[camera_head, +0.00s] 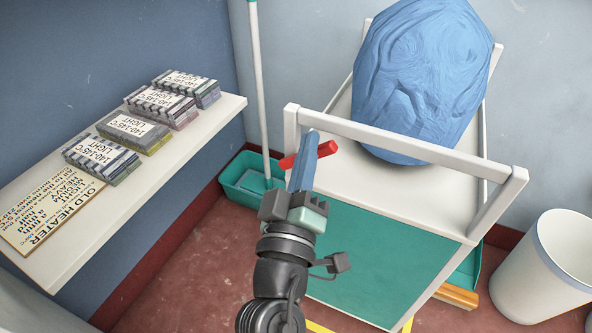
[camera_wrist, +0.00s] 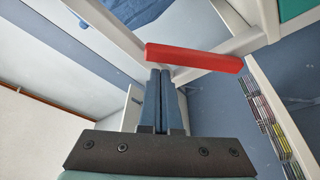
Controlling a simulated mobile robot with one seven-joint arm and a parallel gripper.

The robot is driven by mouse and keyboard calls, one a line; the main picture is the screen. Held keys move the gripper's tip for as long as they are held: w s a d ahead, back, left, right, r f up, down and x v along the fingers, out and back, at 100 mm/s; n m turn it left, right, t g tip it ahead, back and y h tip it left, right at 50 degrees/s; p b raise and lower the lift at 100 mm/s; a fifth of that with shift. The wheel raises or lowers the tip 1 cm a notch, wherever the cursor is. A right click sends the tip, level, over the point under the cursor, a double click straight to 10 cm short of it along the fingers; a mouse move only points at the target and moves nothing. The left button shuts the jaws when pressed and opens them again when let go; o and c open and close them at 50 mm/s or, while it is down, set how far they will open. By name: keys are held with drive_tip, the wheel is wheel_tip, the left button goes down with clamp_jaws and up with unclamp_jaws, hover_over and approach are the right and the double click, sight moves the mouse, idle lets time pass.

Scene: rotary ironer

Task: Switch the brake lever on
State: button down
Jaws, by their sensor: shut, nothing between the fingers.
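The brake lever is a red bar (camera_head: 327,148) at the left post of a white-framed trolley (camera_head: 292,128). In the head view my gripper (camera_head: 312,136) crosses in front of its middle, so only its two ends show. In the wrist view the whole red bar (camera_wrist: 195,57) lies across the picture, just beyond my fingertips (camera_wrist: 161,72). My gripper's blue fingers are together and empty, with their tips near the left part of the bar. I cannot tell whether they touch it.
A large blue bundle (camera_head: 420,80) sits on the trolley behind its white rail. A shelf (camera_head: 222,112) with labelled blocks (camera_head: 130,130) is on the left wall. A teal dustpan (camera_head: 240,172) with a pole and a white bin (camera_head: 545,265) stand on the red floor.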

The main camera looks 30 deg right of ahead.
drive_tip(key=f+m+h+b, duration=0.1)
drive_tip(key=m+b, duration=0.1)
drive_tip(key=b, duration=0.1)
drive_tip(key=s+d+m+b, duration=0.1)
drive_tip(key=m+b, duration=0.1)
drive_tip(key=b, duration=0.1)
drive_tip(key=shift+s+f+g+h, duration=0.2)
drive_tip(key=shift+f+g+h, duration=0.2)
drive_tip(key=shift+b, duration=0.3)
drive_tip(key=shift+r, duration=0.15)
